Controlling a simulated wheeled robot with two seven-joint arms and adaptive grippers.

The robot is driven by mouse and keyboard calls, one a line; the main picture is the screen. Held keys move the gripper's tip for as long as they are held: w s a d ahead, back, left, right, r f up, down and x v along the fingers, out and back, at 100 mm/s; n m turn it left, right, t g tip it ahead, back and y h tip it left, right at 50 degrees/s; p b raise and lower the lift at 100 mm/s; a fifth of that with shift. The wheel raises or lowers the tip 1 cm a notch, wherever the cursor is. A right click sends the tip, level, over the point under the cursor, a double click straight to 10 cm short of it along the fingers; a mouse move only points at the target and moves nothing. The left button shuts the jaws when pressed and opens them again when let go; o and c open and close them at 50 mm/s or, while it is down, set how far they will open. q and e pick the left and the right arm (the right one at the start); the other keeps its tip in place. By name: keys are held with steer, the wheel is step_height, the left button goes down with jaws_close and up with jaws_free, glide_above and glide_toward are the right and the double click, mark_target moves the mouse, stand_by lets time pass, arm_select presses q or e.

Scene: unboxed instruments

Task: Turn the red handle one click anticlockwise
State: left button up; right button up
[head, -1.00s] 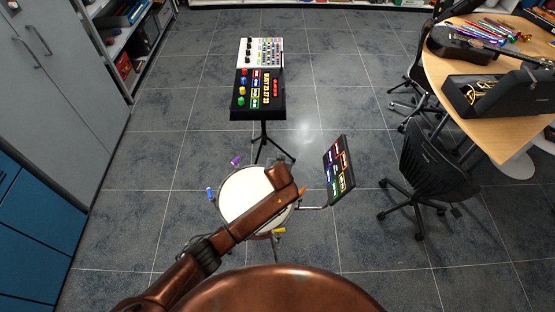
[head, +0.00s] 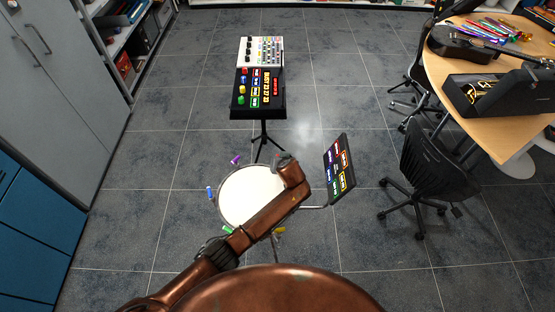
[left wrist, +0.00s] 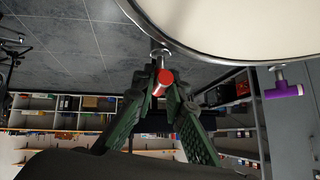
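A white-topped drum (head: 240,200) stands on the floor with small coloured handles around its rim. In the left wrist view the red handle (left wrist: 163,77) sits just outside the metal rim, its round end facing the camera. My left gripper's green fingers (left wrist: 163,84) converge on either side of it and appear to touch it. In the head view my left gripper (head: 284,159) is at the drum's far right rim; the forearm hides the drum's right side, and the red handle is barely visible there. My right gripper is not in view.
Purple (head: 236,160), blue (head: 210,192), green (head: 228,229) and yellow (head: 279,231) handles surround the rim. A tilted pad panel (head: 339,168) is close to the right of the drum. A black console (head: 258,94) stands behind. A chair (head: 432,165) is at right.

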arm_select(q)
steer(key=o, duration=0.4)
steer(key=shift+r, duration=0.1)
steer(key=v, duration=1.2)
steer(key=shift+a, duration=0.1)
